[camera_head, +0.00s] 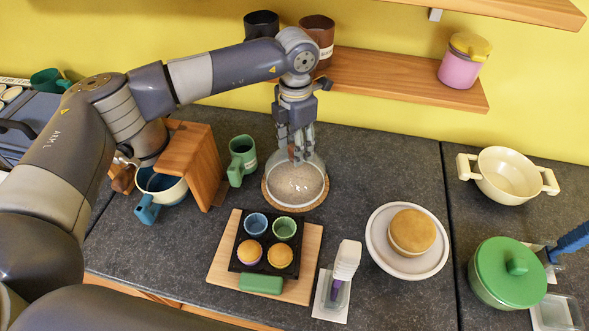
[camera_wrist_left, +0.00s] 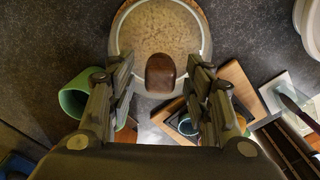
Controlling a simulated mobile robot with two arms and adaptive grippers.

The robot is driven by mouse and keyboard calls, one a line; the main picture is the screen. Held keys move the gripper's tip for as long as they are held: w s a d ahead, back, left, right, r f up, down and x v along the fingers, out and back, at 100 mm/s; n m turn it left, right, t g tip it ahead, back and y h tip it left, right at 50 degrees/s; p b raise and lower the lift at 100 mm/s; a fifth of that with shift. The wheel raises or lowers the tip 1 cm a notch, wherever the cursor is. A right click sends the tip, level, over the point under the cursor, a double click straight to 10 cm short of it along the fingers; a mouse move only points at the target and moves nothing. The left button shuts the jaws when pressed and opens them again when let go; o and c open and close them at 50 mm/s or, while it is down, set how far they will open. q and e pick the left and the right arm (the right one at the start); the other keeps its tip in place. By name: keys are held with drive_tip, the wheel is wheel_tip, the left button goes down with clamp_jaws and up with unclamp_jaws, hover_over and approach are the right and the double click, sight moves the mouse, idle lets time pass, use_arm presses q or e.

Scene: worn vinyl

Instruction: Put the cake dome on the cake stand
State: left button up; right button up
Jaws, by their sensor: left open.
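The clear glass cake dome (camera_head: 297,172) stands on a round cork mat (camera_head: 268,201) near the middle of the counter. Its brown knob shows in the left wrist view (camera_wrist_left: 160,73), and the dome's rim surrounds it. The white cake stand (camera_head: 378,247) carries a round golden-brown cake (camera_head: 411,231), to the right of the dome. My left gripper (camera_head: 300,152) points down over the dome. Its open fingers (camera_wrist_left: 160,78) lie to either side of the knob in the wrist view, with gaps on both sides. My right gripper is not in view.
A cupcake tray (camera_head: 238,240) on a wooden board sits in front of the dome, with a green mug (camera_head: 241,160) and wooden stand (camera_head: 191,160) to the left. A utensil holder (camera_head: 341,283) stands between board and cake stand. A wooden shelf (camera_head: 400,77) is behind.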

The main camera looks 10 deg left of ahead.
use_arm(q)
drive_tip(key=shift+b, duration=0.6)
idle(0.6)
clamp_jaws()
